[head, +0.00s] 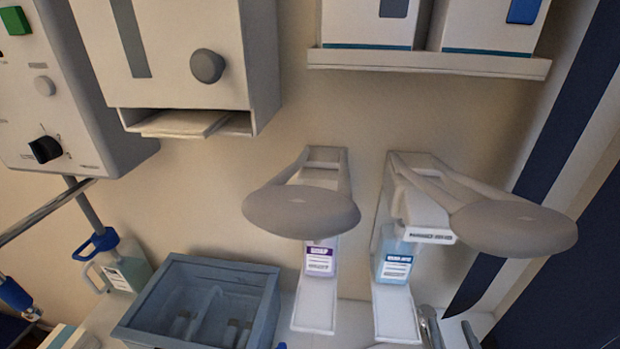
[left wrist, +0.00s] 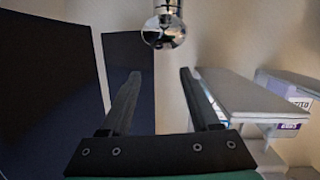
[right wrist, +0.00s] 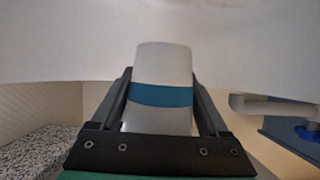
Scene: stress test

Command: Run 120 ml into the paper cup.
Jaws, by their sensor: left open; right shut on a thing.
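A white paper cup with a blue band (right wrist: 161,62) fills the middle of the right wrist view. My right gripper (right wrist: 161,90) is shut on it, one finger on each side. The inside of the cup is not visible, so I cannot tell its fill. My left gripper (left wrist: 160,77) is open and empty in the left wrist view. A rounded chrome fitting (left wrist: 164,34) hangs beyond and above its fingertips, apart from them. I cannot tell whether it is a tap. I cannot make out either gripper clearly in the head view.
A grey-blue crate (head: 128,326) stands below a towel dispenser (head: 175,80). Two wall dispensers with grey paddles (head: 300,212) (head: 515,228) hold purple- and blue-labelled bottles. A control box (head: 60,100) and a blue-handled jug (head: 125,262) are at left. A white shelf (head: 425,63) hangs above.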

